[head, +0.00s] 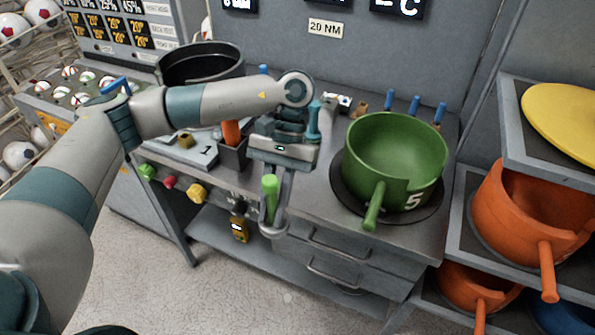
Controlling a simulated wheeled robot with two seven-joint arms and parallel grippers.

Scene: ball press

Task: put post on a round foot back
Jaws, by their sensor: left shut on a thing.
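My left gripper (276,212) points down in front of the bench's front edge, with its fingers closed around a light green upright post (270,190). A rounded grey piece shows at the post's lower end; I cannot tell whether it is the post's foot or my fingertips. The post appears to hang clear of the bench top, over the drawer fronts. A small teal upright piece (314,121) shows just behind my gripper's body, and what is under it is partly hidden. My right gripper is out of view.
A green pot marked 5 (398,155) sits on a dark disc on the bench (325,208), right of my gripper. A black pot (200,65) and an orange-handled tool in a grey holder (233,155) are left.

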